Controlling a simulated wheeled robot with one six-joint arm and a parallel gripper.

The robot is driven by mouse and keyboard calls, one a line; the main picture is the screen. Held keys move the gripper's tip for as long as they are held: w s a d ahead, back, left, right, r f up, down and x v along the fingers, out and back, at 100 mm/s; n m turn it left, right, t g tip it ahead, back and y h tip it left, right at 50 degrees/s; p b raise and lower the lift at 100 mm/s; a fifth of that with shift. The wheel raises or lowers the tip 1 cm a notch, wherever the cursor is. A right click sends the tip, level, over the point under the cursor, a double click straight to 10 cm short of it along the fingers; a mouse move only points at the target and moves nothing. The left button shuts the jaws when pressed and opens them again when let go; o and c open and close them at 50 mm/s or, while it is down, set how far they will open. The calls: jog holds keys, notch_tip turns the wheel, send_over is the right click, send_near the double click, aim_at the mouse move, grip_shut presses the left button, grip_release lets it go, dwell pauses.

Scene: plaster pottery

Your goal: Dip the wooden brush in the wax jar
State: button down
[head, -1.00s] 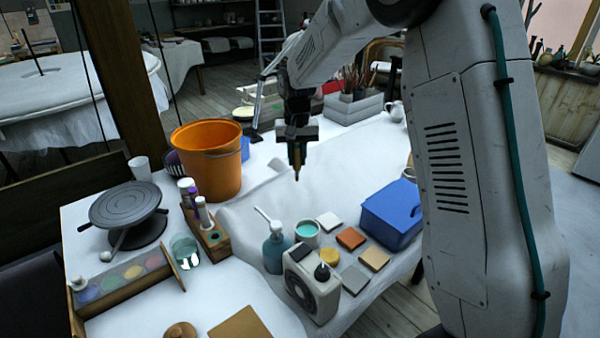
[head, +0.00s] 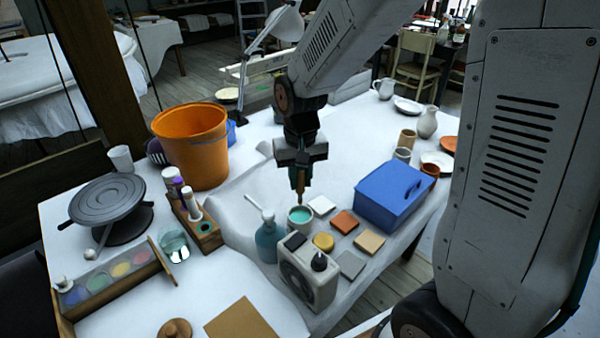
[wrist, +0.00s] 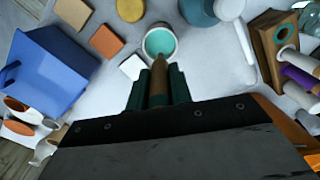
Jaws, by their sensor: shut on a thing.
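My gripper (head: 298,178) points down and is shut on the wooden brush (head: 300,191). In the wrist view, the brush (wrist: 158,76) sits upright between the dark green fingers (wrist: 157,92). A small pale jar with teal contents (head: 300,217), which looks like the wax jar, stands open on the white cloth. The brush tip is just above the jar in the head view. In the wrist view, the tip overlaps the near rim of the jar (wrist: 160,42). I cannot tell exactly how high the tip is over the rim.
A teal pump bottle (head: 268,240) stands close left of the jar, and a pale boxy device (head: 308,282) is in front. Several coloured tiles (head: 344,222) and a blue box (head: 392,196) lie to the right. An orange bucket (head: 196,150) stands back left.

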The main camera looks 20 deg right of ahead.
aim_at(301, 194)
jog(key=shift+f, duration=3.25)
jog(key=shift+s, duration=0.1)
jog(key=shift+r, duration=0.1)
jog(key=shift+r, duration=3.7)
